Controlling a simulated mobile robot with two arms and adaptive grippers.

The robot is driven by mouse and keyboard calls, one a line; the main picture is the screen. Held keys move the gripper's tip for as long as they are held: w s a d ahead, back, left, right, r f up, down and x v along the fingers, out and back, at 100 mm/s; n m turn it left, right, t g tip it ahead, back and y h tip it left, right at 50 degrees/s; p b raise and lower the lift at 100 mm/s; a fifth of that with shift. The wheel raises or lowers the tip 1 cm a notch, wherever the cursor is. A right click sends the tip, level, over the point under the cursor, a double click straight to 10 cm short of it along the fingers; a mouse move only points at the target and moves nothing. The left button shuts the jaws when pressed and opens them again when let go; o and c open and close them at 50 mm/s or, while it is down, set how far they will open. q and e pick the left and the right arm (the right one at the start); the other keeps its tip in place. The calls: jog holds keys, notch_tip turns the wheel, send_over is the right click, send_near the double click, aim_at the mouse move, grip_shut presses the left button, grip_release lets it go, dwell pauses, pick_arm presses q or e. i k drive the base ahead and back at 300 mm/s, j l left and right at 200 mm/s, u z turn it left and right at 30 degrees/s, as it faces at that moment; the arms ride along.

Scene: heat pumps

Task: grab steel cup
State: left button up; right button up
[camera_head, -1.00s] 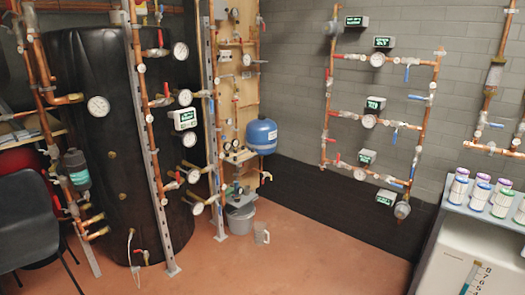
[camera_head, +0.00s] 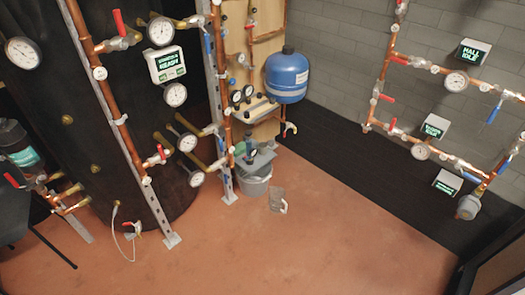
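A small greyish cup with a handle (camera_head: 277,199) stands on the reddish floor in the head view, right of and in front of a grey bucket (camera_head: 255,182). It looks like the steel cup, though it is too small to be sure of its material. Neither of my grippers shows in the head view.
A large black tank (camera_head: 90,130) and copper pipes with gauges stand at the left. A blue pressure vessel (camera_head: 287,77) hangs above the bucket. Pipework covers the right wall. A dark chair (camera_head: 25,225) is at the far left. The floor (camera_head: 290,255) in front of the cup is clear.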

aim_at(261, 146)
jog(key=i+u, duration=0.3)
jog(key=i, duration=0.15)
jog(key=i+u, duration=0.3)
jog(key=i, duration=0.2)
